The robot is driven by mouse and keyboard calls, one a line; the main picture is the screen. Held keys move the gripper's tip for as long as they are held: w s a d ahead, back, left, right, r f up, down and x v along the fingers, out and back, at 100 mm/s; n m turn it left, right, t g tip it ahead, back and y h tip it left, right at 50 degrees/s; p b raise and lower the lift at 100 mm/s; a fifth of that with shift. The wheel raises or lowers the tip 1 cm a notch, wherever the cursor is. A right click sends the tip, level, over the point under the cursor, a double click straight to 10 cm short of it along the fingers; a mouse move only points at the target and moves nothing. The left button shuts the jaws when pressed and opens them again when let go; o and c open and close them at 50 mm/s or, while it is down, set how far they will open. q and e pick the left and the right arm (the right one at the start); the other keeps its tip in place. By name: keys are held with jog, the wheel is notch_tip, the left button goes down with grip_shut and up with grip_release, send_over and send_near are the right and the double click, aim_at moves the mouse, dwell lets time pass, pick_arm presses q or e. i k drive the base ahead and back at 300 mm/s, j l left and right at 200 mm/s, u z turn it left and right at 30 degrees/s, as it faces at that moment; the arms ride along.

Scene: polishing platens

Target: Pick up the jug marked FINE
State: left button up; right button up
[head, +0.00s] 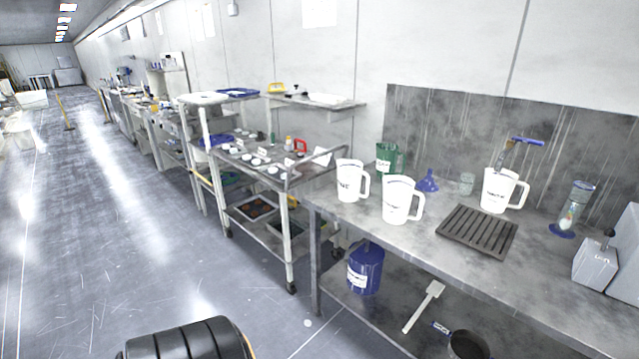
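Three white jugs with handles and dark-lettered labels stand upright on the grey metal bench (345,215). One jug (350,184) is at the bench's left end. A second jug (399,204) stands just right of it, closer to the front edge. A third jug (497,191) stands further right, behind a black slatted rack, with a blue-handled tool sticking out of its top. The labels are too small and blurred to tell surely which reads FINE. Neither of my grippers is in view.
The black rack (478,232) lies right of the second jug. A green container (387,159), a blue funnel (428,181) and a glass cylinder (577,205) stand on the bench; grey boxes (594,263) sit at its right. A cart (290,222) adjoins its left end. The floor at left is open.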

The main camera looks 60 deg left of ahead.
aim_at(350, 172)
jog(key=k+j+u, duration=0.1)
jog(key=j, duration=0.85)
jog(key=k+j+u, duration=0.15)
jog(key=j, duration=0.75)
jog(key=j+u, duration=0.1)
jog(key=j, duration=0.85)
